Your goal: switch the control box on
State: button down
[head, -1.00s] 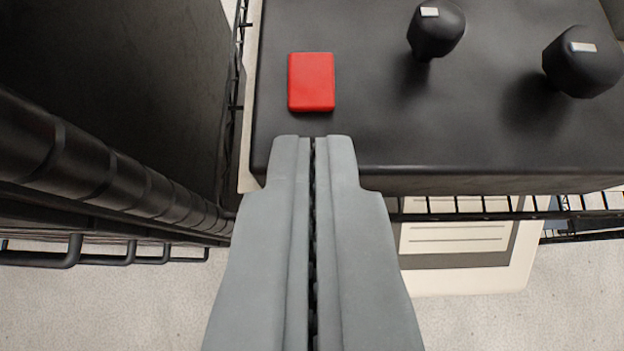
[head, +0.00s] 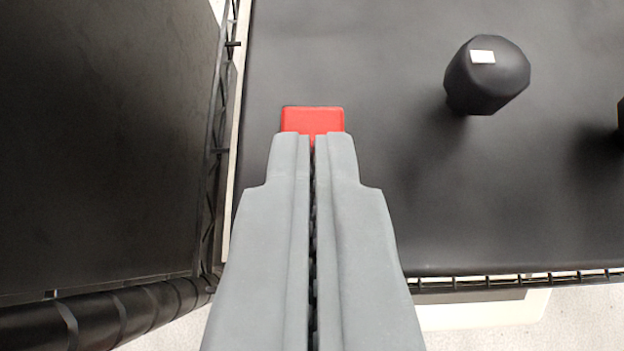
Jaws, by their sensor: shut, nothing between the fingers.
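The control box (head: 390,215) is a black box with a flat top that fills the right and middle of the head view. A red rectangular button (head: 312,117) sits on it near its left side. My gripper (head: 312,138) is shut and empty, its grey fingers side by side. The fingertips overlap the lower part of the button in the view and hide it. I cannot tell whether they touch it. A black knob (head: 487,78) with a white mark stands on the box to the right of the button.
A second knob (head: 621,115) is cut off at the right edge. A large dark panel (head: 100,140) stands on the left beside a black wire rack (head: 215,150). A thick black ribbed tube (head: 120,315) runs along the lower left. A pale floor (head: 590,320) shows at lower right.

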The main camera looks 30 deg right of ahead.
jog(key=shift+x, duration=2)
jog(key=shift+f, duration=0.1)
jog(key=shift+w+d+f, duration=0.1)
jog(key=shift+f, duration=0.1)
